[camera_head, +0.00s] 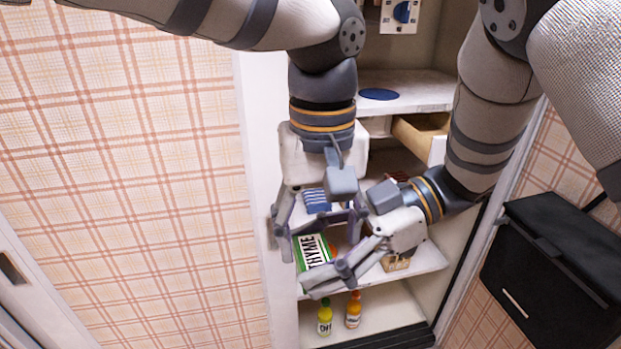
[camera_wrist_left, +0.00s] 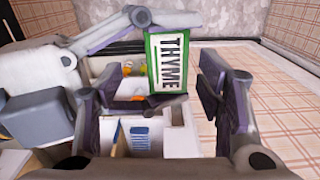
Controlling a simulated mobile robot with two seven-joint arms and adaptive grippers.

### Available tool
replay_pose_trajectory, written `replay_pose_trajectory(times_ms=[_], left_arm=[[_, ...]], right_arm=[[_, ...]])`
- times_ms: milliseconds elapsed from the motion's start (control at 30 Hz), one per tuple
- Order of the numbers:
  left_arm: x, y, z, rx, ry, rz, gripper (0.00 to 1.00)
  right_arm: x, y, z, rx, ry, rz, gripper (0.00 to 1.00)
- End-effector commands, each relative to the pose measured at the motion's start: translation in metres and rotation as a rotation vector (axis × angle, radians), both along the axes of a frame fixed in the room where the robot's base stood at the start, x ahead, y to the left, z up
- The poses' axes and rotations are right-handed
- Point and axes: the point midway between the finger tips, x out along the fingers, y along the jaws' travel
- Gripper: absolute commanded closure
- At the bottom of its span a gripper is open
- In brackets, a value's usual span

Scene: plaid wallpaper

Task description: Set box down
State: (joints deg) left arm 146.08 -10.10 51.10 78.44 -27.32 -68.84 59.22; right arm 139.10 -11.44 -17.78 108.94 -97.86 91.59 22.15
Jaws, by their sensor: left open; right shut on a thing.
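The green and white THYME box (camera_head: 312,252) is in front of the cabinet's lower shelves, tilted in the head view. My right gripper (camera_head: 328,279) is shut on it at its lower edge. In the left wrist view the box (camera_wrist_left: 167,62) faces the camera, with my right gripper's parts along its upper left and bottom. My left gripper (camera_head: 320,240) is open and empty above the box; its spread fingers (camera_wrist_left: 158,103) show on both sides in the left wrist view, apart from the box. Whether the box touches a shelf is hidden.
The white cabinet has a lower shelf (camera_head: 432,259) behind the grippers. Below it stand a yellow-green bottle (camera_head: 324,318) and an orange bottle (camera_head: 353,312). A blue disc (camera_head: 378,94) lies on a higher shelf, above an open wooden drawer (camera_head: 420,133). A black wall box (camera_head: 555,270) is at right.

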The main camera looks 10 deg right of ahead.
Motion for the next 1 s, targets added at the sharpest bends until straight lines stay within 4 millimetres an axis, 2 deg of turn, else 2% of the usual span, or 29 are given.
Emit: replay_pose_trajectory(times_ms=[100, 200, 333, 533, 567, 767, 800, 867, 900, 967, 1000], left_arm=[[-0.001, 0.000, -0.023, 0.000, 0.003, -0.001, 0.39], [0.000, 0.000, -0.035, -0.001, 0.001, 0.000, 0.39], [-0.001, 0.000, -0.042, -0.001, 0.001, -0.001, 0.39], [0.000, 0.000, -0.042, -0.001, 0.000, -0.001, 0.39], [0.000, 0.000, -0.042, -0.001, 0.000, 0.000, 0.41], [0.000, -0.001, -0.042, -0.003, -0.001, -0.001, 0.87], [0.000, -0.001, -0.042, -0.004, -0.001, -0.002, 0.90], [-0.001, -0.002, -0.042, -0.005, -0.001, -0.002, 0.90], [-0.001, -0.002, -0.042, -0.006, -0.001, -0.002, 0.90], [0.000, -0.002, -0.042, -0.005, 0.000, -0.001, 0.90], [0.000, -0.001, -0.042, -0.005, 0.000, -0.001, 0.90]], right_arm=[[0.000, 0.000, 0.000, 0.000, -0.001, 0.000, 0.62], [0.000, 0.000, 0.001, 0.000, -0.001, -0.001, 0.62], [0.000, 0.000, 0.001, 0.000, -0.001, -0.001, 0.62], [0.000, 0.000, 0.001, 0.000, -0.001, -0.001, 0.62], [0.000, 0.000, 0.001, 0.000, -0.001, -0.001, 0.62], [0.000, 0.001, 0.001, 0.002, -0.002, 0.001, 0.61], [0.000, 0.001, 0.001, 0.003, -0.001, 0.002, 0.61], [0.000, 0.001, 0.001, 0.004, -0.001, 0.002, 0.61], [0.000, 0.001, 0.001, 0.004, -0.002, 0.003, 0.31], [0.000, 0.001, 0.001, 0.003, -0.001, 0.003, 0.17], [0.000, 0.001, 0.001, 0.003, -0.001, 0.002, 0.14]])
